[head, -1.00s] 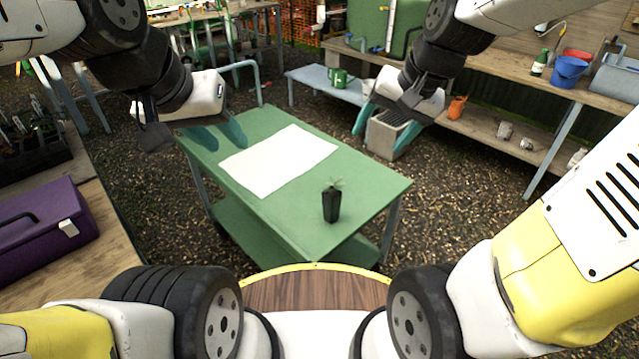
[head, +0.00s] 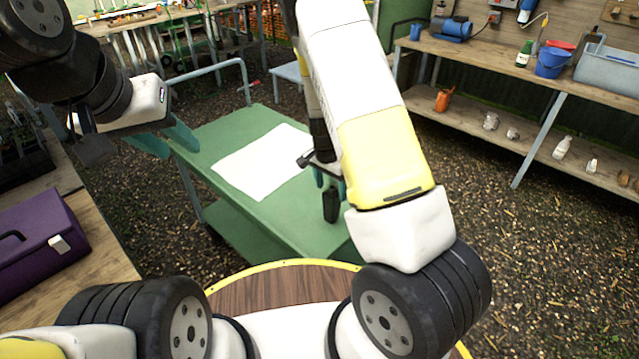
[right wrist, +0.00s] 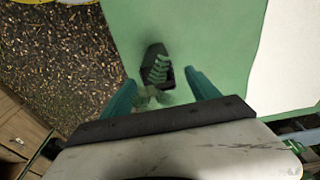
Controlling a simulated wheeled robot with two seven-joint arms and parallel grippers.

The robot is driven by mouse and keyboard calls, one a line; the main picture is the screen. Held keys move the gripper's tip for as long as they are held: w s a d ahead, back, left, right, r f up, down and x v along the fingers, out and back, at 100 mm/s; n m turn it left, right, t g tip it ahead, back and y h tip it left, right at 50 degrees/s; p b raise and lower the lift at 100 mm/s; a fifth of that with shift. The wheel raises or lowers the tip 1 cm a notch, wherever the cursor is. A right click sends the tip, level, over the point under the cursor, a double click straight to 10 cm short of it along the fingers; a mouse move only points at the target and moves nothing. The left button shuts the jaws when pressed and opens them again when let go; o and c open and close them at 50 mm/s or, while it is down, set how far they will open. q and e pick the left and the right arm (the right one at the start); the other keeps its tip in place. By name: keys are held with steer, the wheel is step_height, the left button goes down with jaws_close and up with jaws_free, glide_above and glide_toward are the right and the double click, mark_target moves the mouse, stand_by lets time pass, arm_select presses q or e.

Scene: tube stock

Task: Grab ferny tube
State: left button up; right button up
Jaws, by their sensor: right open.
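The ferny tube is a dark, tapered pot (head: 331,204) standing upright on the green cart top, near its front end. In the right wrist view the tube (right wrist: 153,52) shows a fern frond over its dark mouth. My right gripper (right wrist: 163,85) is open above the tube, its teal fingers apart on either side of the frond's lower end. In the head view my right gripper (head: 328,178) is partly hidden by my right arm, and it hides the plant. My left gripper (head: 168,142) hangs open and empty by the cart's left edge.
A white sheet (head: 262,160) lies on the green cart (head: 270,210) behind the tube. A purple case (head: 42,240) sits on the wooden bench at left. Shelves with a blue bucket (head: 552,62) stand at right. Gravel floor surrounds the cart.

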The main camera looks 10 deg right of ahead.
mark_target(332, 206)
steer(key=f, duration=0.7)
steer(key=shift+w+d, duration=0.2)
steer(key=shift+d, duration=0.2)
jaws_close()
